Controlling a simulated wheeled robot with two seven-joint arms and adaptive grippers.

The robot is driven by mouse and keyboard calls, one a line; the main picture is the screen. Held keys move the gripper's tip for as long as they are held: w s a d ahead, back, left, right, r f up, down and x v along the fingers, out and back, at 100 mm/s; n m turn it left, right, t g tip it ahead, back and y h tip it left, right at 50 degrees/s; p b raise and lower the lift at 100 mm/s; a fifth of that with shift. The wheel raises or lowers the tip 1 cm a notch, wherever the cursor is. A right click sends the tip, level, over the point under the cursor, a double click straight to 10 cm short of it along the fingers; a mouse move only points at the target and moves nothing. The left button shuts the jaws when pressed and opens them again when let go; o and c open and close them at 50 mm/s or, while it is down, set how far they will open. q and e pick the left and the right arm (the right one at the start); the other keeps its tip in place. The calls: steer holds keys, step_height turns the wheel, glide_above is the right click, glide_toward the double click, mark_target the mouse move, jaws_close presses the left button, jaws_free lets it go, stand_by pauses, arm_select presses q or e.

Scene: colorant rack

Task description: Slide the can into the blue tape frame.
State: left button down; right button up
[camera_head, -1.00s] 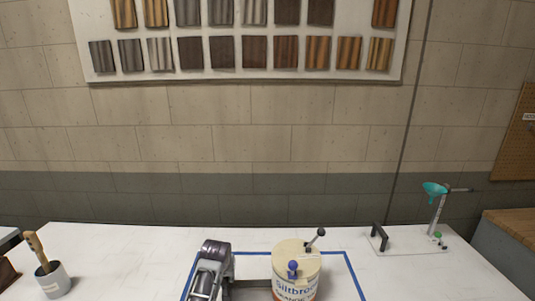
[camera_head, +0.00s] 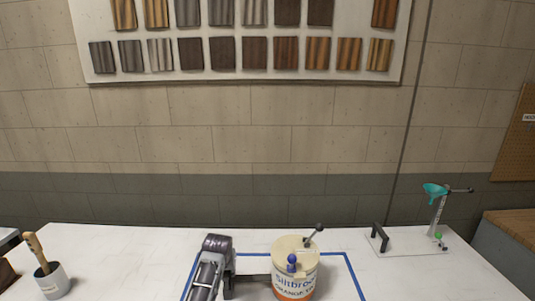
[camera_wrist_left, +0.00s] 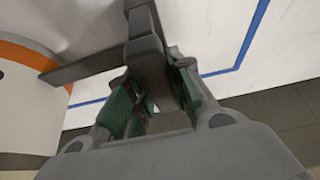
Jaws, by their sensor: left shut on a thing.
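The can (camera_head: 296,278) is white with a cream lid, a blue knob, a dark lever and an orange lower band. It is upright, within the visible left, back and right lines of the blue tape frame (camera_head: 352,270); its base is cut off below. The can's side fills the left of the left wrist view (camera_wrist_left: 22,95). My left gripper (camera_wrist_left: 158,95), left of the can, is shut on a dark grey tool (camera_wrist_left: 150,50). The tool's flat bar (camera_head: 254,278) reaches to the can and seems to touch it. My right gripper is not in view.
A cup with a wooden-handled brush (camera_head: 52,281) stands at the left. A white stand with a teal funnel (camera_head: 435,190) and a dark handle is at the back right. The white table (camera_head: 110,245) between them is mostly clear. The frame's front line is out of view.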

arm_select(q)
steer(key=c, duration=1.2)
jaws_free()
steer(key=shift+f, duration=0.1)
steer(key=shift+v, duration=0.85)
steer(key=v, duration=0.9)
steer(key=shift+w, duration=0.1)
steer(key=shift+v, duration=0.8)
steer(key=shift+f, duration=0.1)
